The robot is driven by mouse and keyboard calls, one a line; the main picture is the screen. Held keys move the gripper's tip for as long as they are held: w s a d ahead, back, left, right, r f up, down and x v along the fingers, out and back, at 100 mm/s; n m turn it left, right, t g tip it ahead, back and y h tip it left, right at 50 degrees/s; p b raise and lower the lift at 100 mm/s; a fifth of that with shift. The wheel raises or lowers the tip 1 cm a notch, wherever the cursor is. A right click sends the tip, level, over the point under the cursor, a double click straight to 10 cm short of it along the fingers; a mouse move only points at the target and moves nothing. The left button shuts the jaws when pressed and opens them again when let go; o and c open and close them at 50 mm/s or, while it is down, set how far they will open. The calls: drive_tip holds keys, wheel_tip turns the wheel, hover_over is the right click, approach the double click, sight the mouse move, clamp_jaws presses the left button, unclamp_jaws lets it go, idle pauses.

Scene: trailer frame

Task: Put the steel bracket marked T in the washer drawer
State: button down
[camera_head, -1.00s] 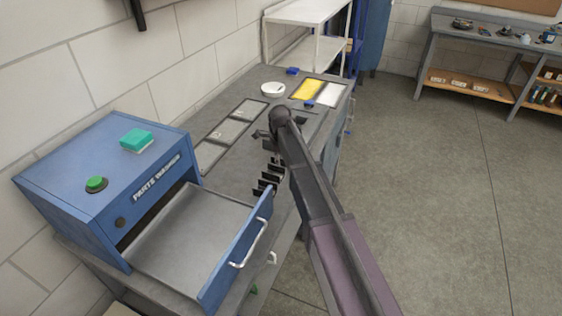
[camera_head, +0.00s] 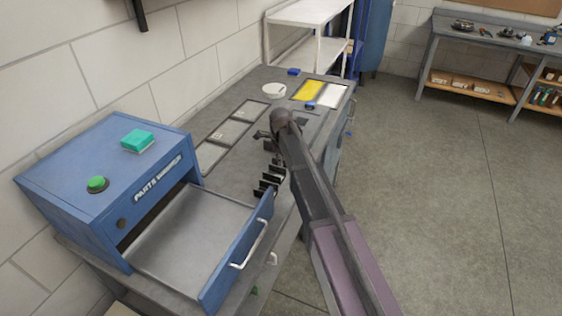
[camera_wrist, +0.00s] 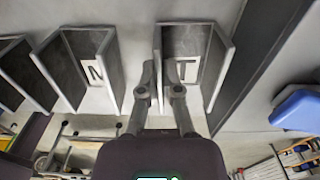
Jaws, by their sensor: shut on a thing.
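The steel bracket marked T (camera_wrist: 188,68) is a grey U-shaped channel in the wrist view, with a white T plate inside. My gripper (camera_wrist: 160,90) has its two fingers on either side of the bracket's left wall, shut on it. A similar bracket marked N (camera_wrist: 95,70) stands just left of it. In the head view my gripper (camera_head: 268,138) is over the bench at the far end of the dark bracket row; the T mark cannot be read there. The washer drawer (camera_head: 188,238) is pulled out and empty, below the blue parts washer (camera_head: 75,165).
Several other brackets (camera_head: 268,184) stand close together between my gripper and the drawer. A teal box (camera_head: 137,139) and green button (camera_head: 97,184) are on the washer. Flat grey trays (camera_head: 228,133), a white round dish (camera_head: 273,90) and a yellow panel (camera_head: 308,90) lie farther back.

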drive_tip(key=shift+r, duration=0.2)
wheel_tip(320, 180, up, 10)
drive_tip(key=p, duration=1)
drive_tip(key=shift+f, duration=0.25)
drive_tip(key=shift+r, duration=0.15)
wheel_tip(320, 180, up, 9)
drive_tip(key=p, duration=0.9)
drive_tip(key=shift+d, duration=0.1)
